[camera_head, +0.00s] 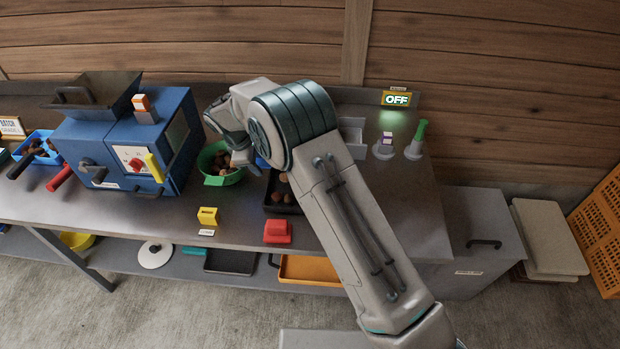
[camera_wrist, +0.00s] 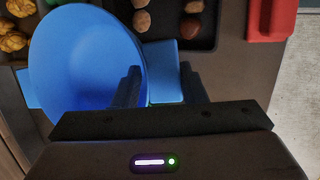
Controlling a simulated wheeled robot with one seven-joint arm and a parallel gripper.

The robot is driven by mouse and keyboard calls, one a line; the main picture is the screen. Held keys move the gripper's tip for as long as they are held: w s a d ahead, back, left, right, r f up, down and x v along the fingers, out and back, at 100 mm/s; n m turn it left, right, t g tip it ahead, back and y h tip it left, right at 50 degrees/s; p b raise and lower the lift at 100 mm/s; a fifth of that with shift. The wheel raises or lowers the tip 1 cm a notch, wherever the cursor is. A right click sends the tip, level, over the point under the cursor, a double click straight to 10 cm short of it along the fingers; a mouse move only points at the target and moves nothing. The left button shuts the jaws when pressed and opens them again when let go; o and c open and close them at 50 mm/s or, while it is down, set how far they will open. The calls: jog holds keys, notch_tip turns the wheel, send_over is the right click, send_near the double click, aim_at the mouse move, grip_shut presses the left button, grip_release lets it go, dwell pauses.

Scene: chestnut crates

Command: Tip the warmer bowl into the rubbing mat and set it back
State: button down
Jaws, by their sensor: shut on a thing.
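A blue bowl (camera_wrist: 85,60) fills the left of the wrist view, its inside showing smooth and empty. My gripper (camera_wrist: 160,82) is shut on the bowl's flat blue side tab (camera_wrist: 162,62), with one finger on each side. In the head view only a small blue patch (camera_head: 262,162) shows beside my wrist; my arm hides the rest. A dark tray (camera_head: 268,208) holding several brown chestnuts lies just below the bowl in the head view. I cannot tell for sure whether this tray is the rubbing mat. The bowl's exact tilt and height are unclear.
A green bowl (camera_head: 224,180) with chestnuts stands left of the tray. A blue machine (camera_head: 130,145) stands further left. A yellow block (camera_head: 208,216) and a red block (camera_head: 277,232) sit near the front edge. A lit OFF sign (camera_head: 396,98) is at the back.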

jog(key=shift+w+a+r+g+h+p, duration=0.25)
jog(key=shift+a+r+h+p, duration=0.25)
jog(key=shift+h+p, duration=0.55)
jog(key=shift+s+a+p, duration=0.1)
jog(key=shift+p, duration=0.25)
